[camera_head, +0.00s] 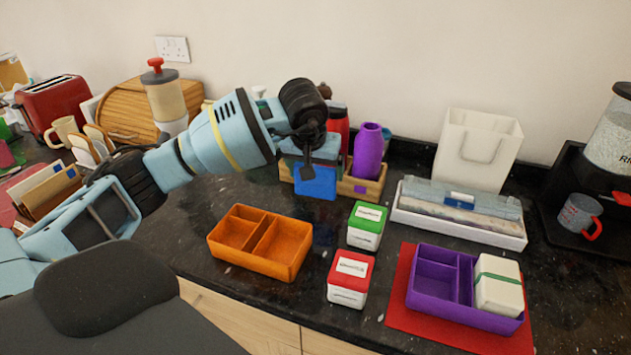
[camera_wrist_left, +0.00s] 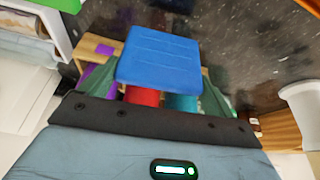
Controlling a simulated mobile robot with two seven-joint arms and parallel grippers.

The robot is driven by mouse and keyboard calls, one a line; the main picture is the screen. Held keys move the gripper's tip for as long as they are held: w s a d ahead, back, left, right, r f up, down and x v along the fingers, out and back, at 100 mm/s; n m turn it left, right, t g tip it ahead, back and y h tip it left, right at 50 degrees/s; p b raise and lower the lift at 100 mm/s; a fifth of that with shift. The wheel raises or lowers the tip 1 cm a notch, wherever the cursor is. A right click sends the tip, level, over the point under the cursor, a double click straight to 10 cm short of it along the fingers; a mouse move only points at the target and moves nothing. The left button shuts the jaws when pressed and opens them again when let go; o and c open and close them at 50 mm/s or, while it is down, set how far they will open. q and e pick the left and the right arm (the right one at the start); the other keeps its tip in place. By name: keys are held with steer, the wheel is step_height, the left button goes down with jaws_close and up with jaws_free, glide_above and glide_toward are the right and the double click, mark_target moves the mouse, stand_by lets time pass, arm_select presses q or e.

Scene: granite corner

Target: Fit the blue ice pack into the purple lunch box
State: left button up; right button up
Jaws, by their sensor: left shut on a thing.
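The blue ice pack (camera_head: 315,183) is held flat side showing in my left gripper (camera_head: 310,150), above the counter in front of the wooden bottle tray. In the left wrist view the ice pack (camera_wrist_left: 160,57) sits between the two fingers of the left gripper (camera_wrist_left: 155,88), which is shut on it. The purple lunch box (camera_head: 436,291) lies on a red mat (camera_head: 402,310) at the front right, well apart from the gripper. A white box with a green band (camera_head: 497,287) sits in its right part; its left compartments look empty. My right gripper is not in view.
An orange divided box (camera_head: 255,263) stands left of a green-lidded box (camera_head: 366,228) and a red-lidded box (camera_head: 349,278). Behind are the wooden tray (camera_head: 368,190) with a purple bottle (camera_head: 368,150), a white tray (camera_head: 440,222) and a white bag (camera_head: 478,150).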

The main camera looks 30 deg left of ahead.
arm_select(q)
step_height(320, 180, up, 6)
steer(key=shift+d, duration=0.1)
stand_by(0.4)
